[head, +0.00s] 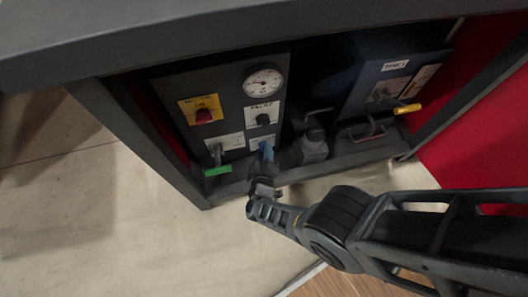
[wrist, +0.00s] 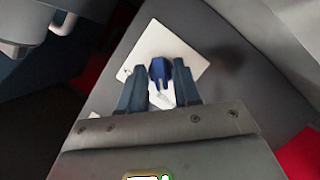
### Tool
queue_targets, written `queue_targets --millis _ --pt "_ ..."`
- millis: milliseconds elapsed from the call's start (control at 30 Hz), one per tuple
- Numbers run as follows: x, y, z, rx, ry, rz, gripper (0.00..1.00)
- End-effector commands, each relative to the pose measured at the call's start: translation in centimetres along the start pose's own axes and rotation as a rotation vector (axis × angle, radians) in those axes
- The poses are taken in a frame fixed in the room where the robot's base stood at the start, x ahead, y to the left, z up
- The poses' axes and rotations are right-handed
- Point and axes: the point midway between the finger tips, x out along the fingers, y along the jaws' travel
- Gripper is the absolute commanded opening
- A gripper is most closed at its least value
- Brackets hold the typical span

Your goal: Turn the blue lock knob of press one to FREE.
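The blue lock knob (head: 265,148) sits on a white label plate low on the grey control panel in the head view. In the wrist view the blue knob (wrist: 158,70) stands in front of its white plate (wrist: 187,50), and the lettering is too small to read. My gripper (head: 262,164) is at the knob and partly hides it in the head view. In the wrist view my gripper (wrist: 160,70) has one finger on each side of the knob. The fingers are apart, with narrow gaps beside the knob, and no firm contact shows.
The panel also carries a gauge (head: 263,82), a red knob on a yellow plate (head: 203,115), a black knob (head: 263,119) and a grey lever with a green tip (head: 217,158). A blue box with a yellow handle (head: 407,109) stands right. A dark frame edge surrounds the bay.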

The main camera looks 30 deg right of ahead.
Motion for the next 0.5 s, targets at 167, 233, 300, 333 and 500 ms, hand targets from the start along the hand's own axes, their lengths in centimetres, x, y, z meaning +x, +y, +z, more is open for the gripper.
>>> queue_targets --millis 167,233,300,333,500 --pt "0.0 0.0 0.1 0.001 -0.001 0.0 0.4" --pt "0.0 0.0 0.0 0.001 -0.001 0.0 0.4" --pt "0.0 0.0 0.0 0.001 -0.001 0.0 0.4" --pt "-0.1 0.0 0.0 0.001 0.0 -0.001 0.4" --pt "-1.5 0.1 -0.2 -0.002 0.001 -0.003 0.4"
